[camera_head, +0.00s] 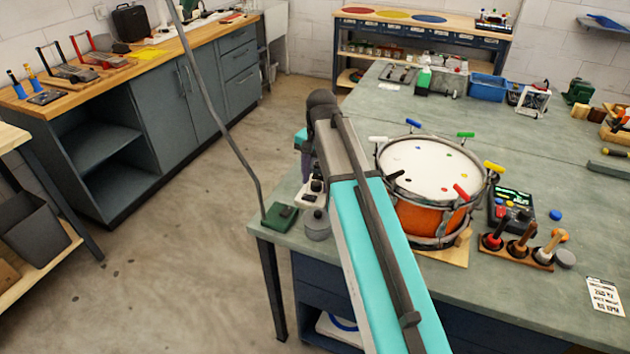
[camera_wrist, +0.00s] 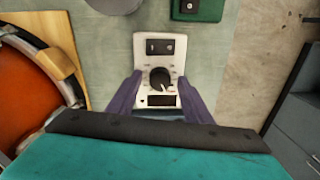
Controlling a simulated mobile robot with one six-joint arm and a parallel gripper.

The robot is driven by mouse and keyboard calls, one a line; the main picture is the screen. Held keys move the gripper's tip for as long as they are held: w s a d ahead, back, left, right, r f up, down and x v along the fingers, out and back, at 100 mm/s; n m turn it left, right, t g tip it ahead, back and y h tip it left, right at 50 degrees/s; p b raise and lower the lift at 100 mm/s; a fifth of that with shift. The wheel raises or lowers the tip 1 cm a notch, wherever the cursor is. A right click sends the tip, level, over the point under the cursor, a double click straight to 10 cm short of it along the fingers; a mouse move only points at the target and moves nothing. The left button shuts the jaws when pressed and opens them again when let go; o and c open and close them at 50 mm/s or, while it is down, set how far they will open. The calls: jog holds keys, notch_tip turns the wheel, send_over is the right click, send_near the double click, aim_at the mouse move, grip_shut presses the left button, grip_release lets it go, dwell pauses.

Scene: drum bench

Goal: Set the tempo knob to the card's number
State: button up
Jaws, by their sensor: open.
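A white metronome-like box (camera_wrist: 172,53) with a black round knob (camera_wrist: 159,77) lies below my gripper (camera_wrist: 160,92) in the wrist view. The knob has a pale pointer mark at its lower side. A dark display strip is on the box below the knob; I cannot read it. My purple fingers are open, one on each side of the box's knob end; I cannot tell if they touch it. In the head view the box (camera_head: 311,194) stands near the bench corner, partly hidden by my arm. A white printed card (camera_head: 605,297) lies at the right front; its text is too small to read.
An orange drum (camera_head: 423,219) with coloured clamps stands beside my arm. A green box (camera_head: 280,216) and a grey round pot (camera_head: 317,226) flank the white box. The bench edge is close.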

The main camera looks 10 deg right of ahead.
jog(key=c, duration=1.1)
jog(key=shift+a, duration=0.1)
jog(key=shift+o, duration=0.2)
jog(key=shift+r+n+p, duration=0.15)
jog(key=shift+n+p, duration=0.2)
jog(key=shift+n, duration=0.15)
jog(key=shift+n+p, duration=0.35)
jog(key=shift+n, duration=0.25)
jog(key=n+p, duration=0.1)
jog(key=n, duration=0.2)
jog(key=shift+w, duration=0.1)
jog(key=n+p, duration=0.2)
jog(key=n, duration=0.3)
jog(key=shift+n, duration=0.3)
